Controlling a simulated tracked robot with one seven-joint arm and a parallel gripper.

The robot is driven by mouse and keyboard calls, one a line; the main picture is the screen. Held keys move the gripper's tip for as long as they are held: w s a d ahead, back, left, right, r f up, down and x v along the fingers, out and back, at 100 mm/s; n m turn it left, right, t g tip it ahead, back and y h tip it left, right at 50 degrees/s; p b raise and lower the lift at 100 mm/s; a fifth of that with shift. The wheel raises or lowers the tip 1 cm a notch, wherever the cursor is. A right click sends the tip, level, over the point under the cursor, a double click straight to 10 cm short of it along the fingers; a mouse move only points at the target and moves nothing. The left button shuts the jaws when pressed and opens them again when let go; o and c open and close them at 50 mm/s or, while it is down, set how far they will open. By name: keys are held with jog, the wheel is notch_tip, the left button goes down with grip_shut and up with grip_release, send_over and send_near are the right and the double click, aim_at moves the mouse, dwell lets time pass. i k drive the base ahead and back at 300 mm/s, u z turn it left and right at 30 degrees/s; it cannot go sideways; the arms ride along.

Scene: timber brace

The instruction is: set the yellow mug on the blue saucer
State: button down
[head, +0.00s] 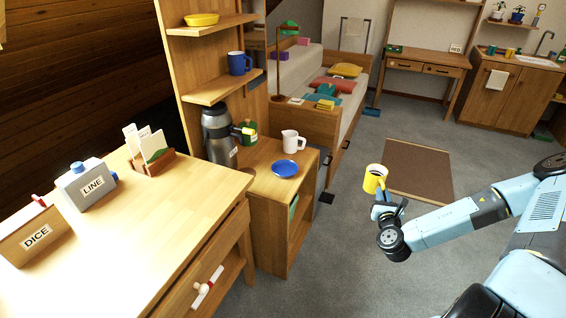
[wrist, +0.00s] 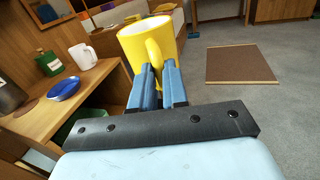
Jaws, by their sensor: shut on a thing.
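The yellow mug (head: 375,178) is upright in my gripper (head: 381,200), held in the air over the floor, right of the small wooden cabinet. In the wrist view the yellow mug (wrist: 147,42) shows its handle toward me, and the blue fingers of my gripper (wrist: 157,80) are shut on that handle. The blue saucer (head: 285,168) lies on the cabinet top, apart from the mug and to its left. It looks empty. The saucer also shows at the left in the wrist view (wrist: 64,89).
A shelf with a blue mug (head: 239,63) is above. The floor between cabinet and mug is clear.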

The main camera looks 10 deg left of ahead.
aim_at(288, 172)
jog(key=u, duration=0.1)
jog(key=i, duration=0.7)
jog(key=u, duration=0.5)
jog(key=k, duration=0.8)
jog(key=u, duration=0.2)
jog(key=i, duration=0.8)
jog(key=z, duration=0.05)
